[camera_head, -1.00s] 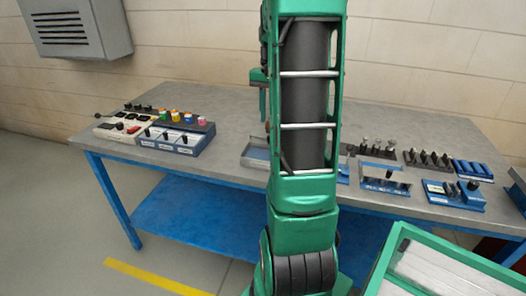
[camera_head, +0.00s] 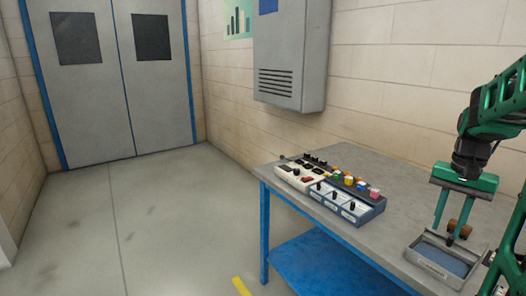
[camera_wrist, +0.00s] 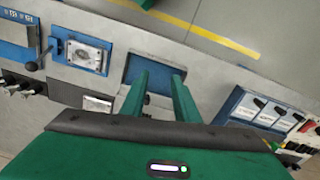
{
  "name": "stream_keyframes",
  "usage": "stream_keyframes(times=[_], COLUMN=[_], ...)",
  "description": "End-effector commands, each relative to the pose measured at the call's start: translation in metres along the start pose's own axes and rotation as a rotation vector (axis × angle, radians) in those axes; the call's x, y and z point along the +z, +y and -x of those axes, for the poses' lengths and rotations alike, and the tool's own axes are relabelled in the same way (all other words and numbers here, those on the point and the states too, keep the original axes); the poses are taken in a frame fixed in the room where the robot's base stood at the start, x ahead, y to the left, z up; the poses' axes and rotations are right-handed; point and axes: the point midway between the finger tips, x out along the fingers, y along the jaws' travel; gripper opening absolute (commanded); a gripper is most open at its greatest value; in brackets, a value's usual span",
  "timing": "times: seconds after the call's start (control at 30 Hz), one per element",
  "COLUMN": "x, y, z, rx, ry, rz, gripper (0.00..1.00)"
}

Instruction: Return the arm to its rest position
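My gripper (camera_head: 446,230) is at the right of the head view, pointing down above a shallow grey tray with a blue floor (camera_head: 442,258) on the table. Its two green fingers are spread apart. In the wrist view my gripper (camera_wrist: 160,76) shows the same spread fingers with nothing visibly held between them, and the tray (camera_wrist: 160,62) lies beyond them. My arm enters from the right edge and is partly cut off.
The grey table (camera_head: 370,175) holds a blue-grey switch box (camera_head: 342,207), a pale control box (camera_head: 297,177) and coloured buttons (camera_head: 349,181) left of my gripper. A wall cabinet (camera_head: 289,50) hangs behind. Open floor (camera_head: 150,210) lies left, before double doors (camera_head: 115,75).

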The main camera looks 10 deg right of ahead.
Motion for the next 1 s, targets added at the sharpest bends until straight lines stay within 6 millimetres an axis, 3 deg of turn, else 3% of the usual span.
stream_keyframes(times=[0.03,0.3,0.5,0.67,1.0], x=[0.025,0.135,0.188,0.205,0.206], y=[-0.003,0.007,0.022,0.028,0.028], z=[0.002,-0.015,-0.033,-0.041,-0.042], rx=[-0.002,-0.008,-0.015,-0.018,-0.018], ry=[0.003,-0.001,-0.008,-0.014,-0.014], rz=[0.046,0.271,0.394,0.438,0.441], gripper=[0.28,0.28,0.28,0.28,0.28])
